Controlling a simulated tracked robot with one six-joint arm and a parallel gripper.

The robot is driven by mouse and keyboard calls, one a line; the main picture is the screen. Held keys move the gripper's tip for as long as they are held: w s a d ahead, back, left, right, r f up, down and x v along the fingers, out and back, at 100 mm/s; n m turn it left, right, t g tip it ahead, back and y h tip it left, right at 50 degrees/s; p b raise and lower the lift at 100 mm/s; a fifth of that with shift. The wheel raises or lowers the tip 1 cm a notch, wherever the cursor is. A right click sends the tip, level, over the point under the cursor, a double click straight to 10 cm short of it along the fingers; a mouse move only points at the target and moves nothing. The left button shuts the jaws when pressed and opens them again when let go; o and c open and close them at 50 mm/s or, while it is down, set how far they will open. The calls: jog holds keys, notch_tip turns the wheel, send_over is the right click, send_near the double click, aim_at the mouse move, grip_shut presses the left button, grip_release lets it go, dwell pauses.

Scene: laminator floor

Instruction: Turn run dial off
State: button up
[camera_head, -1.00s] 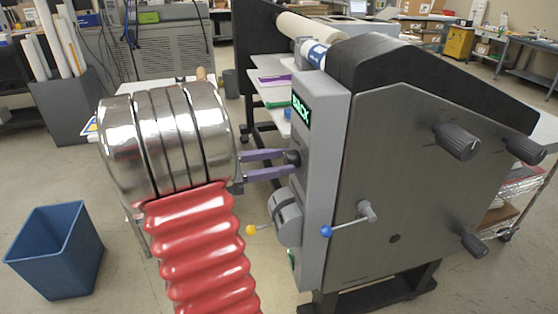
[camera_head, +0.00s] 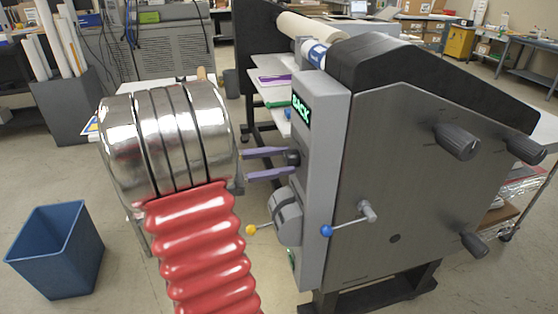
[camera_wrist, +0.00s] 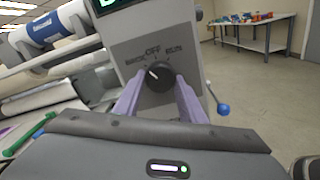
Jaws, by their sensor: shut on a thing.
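The run dial (camera_wrist: 160,84) is a black round knob on the grey control panel of the laminator, under the labels BACK, OFF and RUN. Its white mark points up and left, on the BACK side of OFF. In the head view the dial (camera_head: 292,158) shows at the fingertips. My gripper (camera_wrist: 158,92) has two purple fingers, one on each side of the dial, shut on it. It also shows in the head view (camera_head: 277,162). The green display (camera_head: 301,110) above the dial reads BACK.
A grey rounded unit (camera_head: 286,217) with a yellow-knobbed lever (camera_head: 251,230) sits just below the dial. A blue-knobbed lever (camera_head: 327,231) sticks out beside the panel. A blue bin (camera_head: 55,250) stands on the floor at left.

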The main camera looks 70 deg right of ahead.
jog(key=m, duration=0.6)
jog(key=shift+w+d+r, duration=0.1)
jog(key=shift+w, duration=0.05)
dwell(0.5)
jog(key=o, duration=1)
jog(key=shift+o, duration=0.2)
jog(key=v, duration=1.4)
